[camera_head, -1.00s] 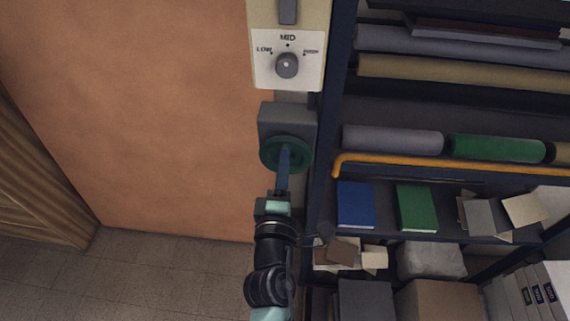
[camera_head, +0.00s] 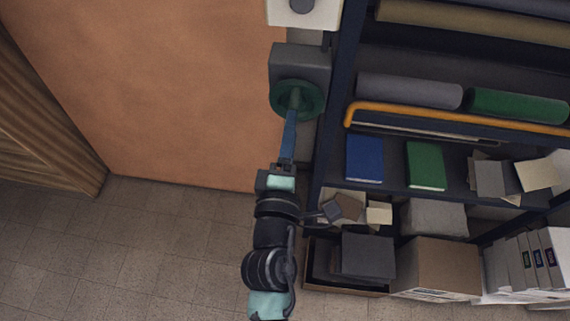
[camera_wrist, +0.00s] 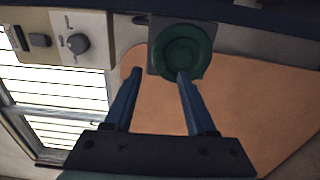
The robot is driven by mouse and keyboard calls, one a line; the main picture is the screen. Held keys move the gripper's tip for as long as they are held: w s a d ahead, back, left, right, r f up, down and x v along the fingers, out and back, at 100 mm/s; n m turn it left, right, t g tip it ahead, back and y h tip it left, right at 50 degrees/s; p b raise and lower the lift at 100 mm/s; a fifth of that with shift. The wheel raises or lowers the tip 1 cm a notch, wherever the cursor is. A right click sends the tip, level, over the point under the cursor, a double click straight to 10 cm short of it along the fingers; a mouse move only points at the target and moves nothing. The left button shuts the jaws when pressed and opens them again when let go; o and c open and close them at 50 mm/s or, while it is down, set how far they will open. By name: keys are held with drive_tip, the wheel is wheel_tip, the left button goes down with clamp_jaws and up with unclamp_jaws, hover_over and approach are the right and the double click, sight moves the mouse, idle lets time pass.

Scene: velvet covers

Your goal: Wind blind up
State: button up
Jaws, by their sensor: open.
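A green round wheel (camera_head: 281,98) is mounted on a grey box (camera_head: 300,60) on the wall beside the shelf. The wheel also shows in the wrist view (camera_wrist: 184,45), at upper centre. My gripper (camera_wrist: 158,72) is open, with its two blue fingers apart and nothing between them. Its right finger's tip overlaps the wheel's lower edge in the wrist view; its left finger is left of the wheel. I cannot tell whether they touch. In the head view my gripper (camera_head: 294,112) is in front of the wheel's lower part. Light horizontal blind slats (camera_wrist: 55,92) show at the left.
A cream panel with a grey knob (camera_wrist: 78,43) is left of the wheel in the wrist view. A dark shelf with books, rolls and an orange rail (camera_head: 440,115) stands close on the right. Boxes (camera_head: 437,268) stand low on the right. The floor (camera_head: 150,250) at left is clear.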

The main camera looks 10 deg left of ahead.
drive_tip(key=s+b, duration=0.2)
drive_tip(key=s, duration=0.5)
drive_tip(key=shift+s, duration=0.15)
drive_tip(key=w+d+r+m+t+h, duration=0.1)
drive_tip(key=w+d+r+m+t, duration=0.15)
drive_tip(key=r+m, duration=0.7)
drive_tip(key=w+d+r+m+t+h, duration=0.1)
drive_tip(key=w+r+m+t, duration=0.2)
drive_tip(key=r, duration=1.3)
drive_tip(key=s+r+m+t+y, duration=0.1)
drive_tip(key=s+r+m+t, duration=0.1)
drive_tip(key=r, duration=0.8)
drive_tip(key=s+r+m+t+y, duration=0.1)
drive_tip(key=s+r+m+t, duration=0.1)
drive_tip(key=r, duration=0.8)
drive_tip(key=shift+s+d+m, duration=0.25)
drive_tip(key=shift+s+m, duration=0.6)
drive_tip(key=shift+s, duration=0.4)
drive_tip(key=shift+c, duration=0.5)
